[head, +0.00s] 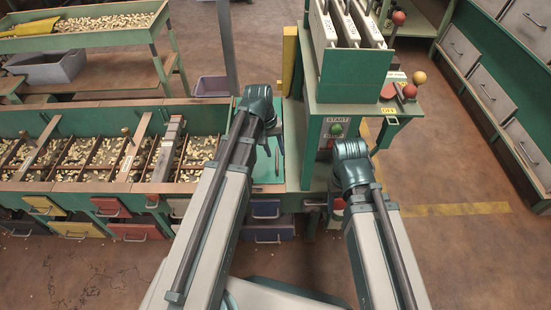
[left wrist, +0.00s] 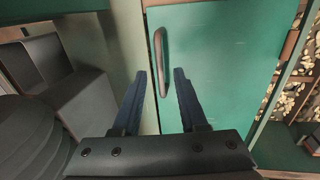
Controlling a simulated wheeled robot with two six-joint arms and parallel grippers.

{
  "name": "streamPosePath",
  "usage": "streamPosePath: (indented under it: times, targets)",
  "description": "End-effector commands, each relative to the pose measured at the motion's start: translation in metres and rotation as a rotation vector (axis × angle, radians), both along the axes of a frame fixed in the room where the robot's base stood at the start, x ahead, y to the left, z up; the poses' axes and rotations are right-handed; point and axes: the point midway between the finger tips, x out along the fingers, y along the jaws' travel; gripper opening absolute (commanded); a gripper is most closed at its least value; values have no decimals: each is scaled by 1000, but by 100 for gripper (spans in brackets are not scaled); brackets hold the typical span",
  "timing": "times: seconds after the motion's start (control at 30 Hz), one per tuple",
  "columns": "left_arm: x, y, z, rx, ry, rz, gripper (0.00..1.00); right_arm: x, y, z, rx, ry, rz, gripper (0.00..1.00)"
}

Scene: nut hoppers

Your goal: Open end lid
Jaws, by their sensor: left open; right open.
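The green end lid (head: 264,168) lies flat at the right end of the long nut hopper. In the left wrist view the lid (left wrist: 225,75) fills the upper middle and carries a dark bar handle (left wrist: 160,60). My left gripper (left wrist: 160,73) is open, with one fingertip on each side of the handle's line. The fingers do not visibly press on the handle, and I cannot tell how far above it they are. In the head view my left gripper (head: 272,140) is over the lid. My right gripper (head: 335,195) is mostly hidden below its wrist, beside the start panel.
Hopper compartments with nuts (head: 90,155) lie left of the lid, with coloured drawers (head: 130,232) below. A green machine stand with a start panel (head: 336,130) rises right of the lid. A yellow post (head: 290,60) stands behind. Floor on the right (head: 460,240) is clear.

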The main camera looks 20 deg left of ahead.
Motion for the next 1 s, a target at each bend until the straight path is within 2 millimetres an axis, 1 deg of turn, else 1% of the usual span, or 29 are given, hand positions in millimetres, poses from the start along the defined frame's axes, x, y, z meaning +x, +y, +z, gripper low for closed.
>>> streamPosePath:
  times: [0.03, 0.1, 0.4, 0.47, 0.5, 0.63, 0.67, 1.0]
  targets:
    - [0, -1, -9, 0, 0, 0, 42, 0, 0, -9, -1, 0, 0, 64]
    - [1, -2, -12, 0, 0, 0, 42, 0, 0, -12, -2, -1, 1, 64]
    - [1, -2, -11, 0, 0, 0, 42, 0, 0, -11, -3, -1, 1, 64]
    - [1, -2, -11, 0, 0, 0, 33, 0, 0, -11, -3, -1, 1, 64]
    - [1, -2, -11, 0, 0, 0, 26, 0, 0, -11, -3, -1, 1, 64]
    - [1, -2, -11, 0, 0, 0, 3, 0, 0, -11, -3, -1, 1, 64]
    - [1, -2, -11, 0, 0, 0, 0, 0, 0, -11, -3, -1, 1, 64]
    - [0, -2, -11, 0, 0, 0, 0, 0, 0, -11, -3, -1, 1, 64]
